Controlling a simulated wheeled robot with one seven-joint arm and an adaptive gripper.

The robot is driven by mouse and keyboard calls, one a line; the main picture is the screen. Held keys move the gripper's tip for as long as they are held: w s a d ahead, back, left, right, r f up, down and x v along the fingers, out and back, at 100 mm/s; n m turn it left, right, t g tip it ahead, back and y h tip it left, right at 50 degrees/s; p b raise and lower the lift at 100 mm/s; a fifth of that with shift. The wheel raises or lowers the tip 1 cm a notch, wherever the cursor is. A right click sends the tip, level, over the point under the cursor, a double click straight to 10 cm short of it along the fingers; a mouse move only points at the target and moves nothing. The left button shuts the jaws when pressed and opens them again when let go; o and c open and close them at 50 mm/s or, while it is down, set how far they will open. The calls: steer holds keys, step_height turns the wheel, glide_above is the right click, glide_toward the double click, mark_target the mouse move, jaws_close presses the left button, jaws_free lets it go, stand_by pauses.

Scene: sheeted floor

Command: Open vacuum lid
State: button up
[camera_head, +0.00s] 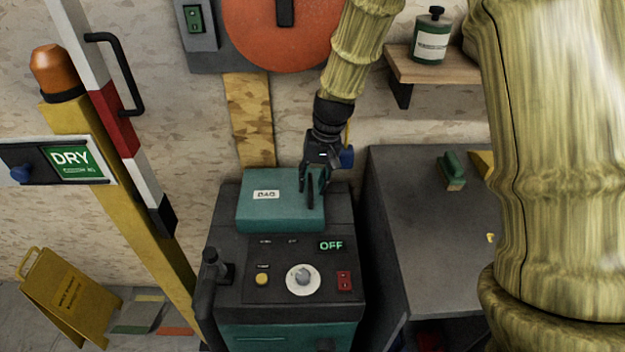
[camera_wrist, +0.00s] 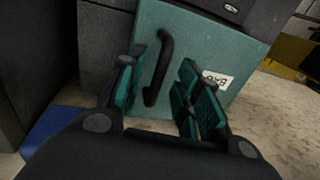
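The vacuum (camera_head: 235,270) is a dark grey machine with a teal lid (camera_head: 265,205) on top, labelled "BAG". The lid looks closed. My gripper (camera_head: 317,190) reaches down at the lid's right side. In the wrist view, the teal lid face (camera_wrist: 205,40) carries a curved black handle (camera_wrist: 159,68). My gripper's teal-padded fingers (camera_wrist: 157,80) are spread, one on each side of the handle as seen from the wrist. I cannot tell how deep the handle sits between them; neither finger visibly presses on it. In the head view my gripper partly hides the lid's right edge.
The vacuum's panel has a white dial (camera_head: 303,280), a red switch (camera_head: 344,281) and an "OFF" display (camera_head: 331,245). A grey cabinet (camera_head: 420,230) stands close on the right. A striped barrier post (camera_head: 115,120) and yellow floor sign (camera_head: 65,295) stand left. A wall shelf (camera_head: 440,68) is behind.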

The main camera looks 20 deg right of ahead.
steer(key=shift+f, duration=0.15)
jaws_close()
stand_by(0.4)
